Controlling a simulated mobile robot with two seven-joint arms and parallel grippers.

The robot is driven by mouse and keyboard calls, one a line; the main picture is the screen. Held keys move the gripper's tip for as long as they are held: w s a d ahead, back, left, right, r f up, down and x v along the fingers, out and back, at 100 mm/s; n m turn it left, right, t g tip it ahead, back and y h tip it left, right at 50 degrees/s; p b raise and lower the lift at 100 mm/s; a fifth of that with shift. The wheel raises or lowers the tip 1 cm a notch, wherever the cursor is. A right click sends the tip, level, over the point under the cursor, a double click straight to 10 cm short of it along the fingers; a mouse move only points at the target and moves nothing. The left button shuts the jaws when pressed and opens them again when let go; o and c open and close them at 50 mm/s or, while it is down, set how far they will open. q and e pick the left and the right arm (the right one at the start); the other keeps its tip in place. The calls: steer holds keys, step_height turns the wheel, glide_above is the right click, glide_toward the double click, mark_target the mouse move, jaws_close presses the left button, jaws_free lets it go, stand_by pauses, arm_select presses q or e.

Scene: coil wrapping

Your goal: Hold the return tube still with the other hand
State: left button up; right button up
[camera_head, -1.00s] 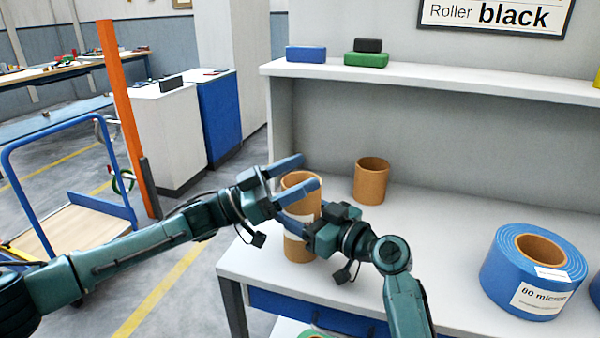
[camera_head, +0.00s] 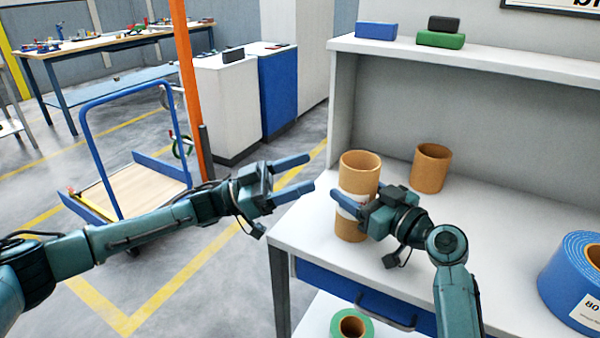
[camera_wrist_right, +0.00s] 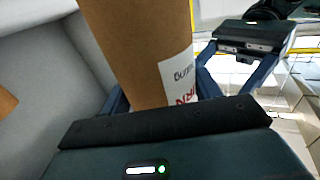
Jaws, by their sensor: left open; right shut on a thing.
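The return tube is a brown cardboard tube (camera_head: 359,172) standing upright near the left end of the white bench, with a partly seen white label. It fills the middle of the right wrist view (camera_wrist_right: 140,45), where red and black print shows on its label. My right gripper (camera_head: 352,207) is shut on the tube from the right, around its middle. My left gripper (camera_head: 309,172) is open and empty, left of the tube and apart from it, with its fingers pointing towards it. The tube's lower right side is hidden behind my right gripper.
A second brown tube (camera_head: 432,168) stands on the bench behind and to the right. A blue roll (camera_head: 562,278) lies at the right. A shelf (camera_head: 480,63) overhangs the bench's back. An orange post (camera_head: 187,90) and a blue trolley (camera_head: 82,130) stand to the left.

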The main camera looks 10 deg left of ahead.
stand_by(0.4)
steer(key=o, duration=1.1)
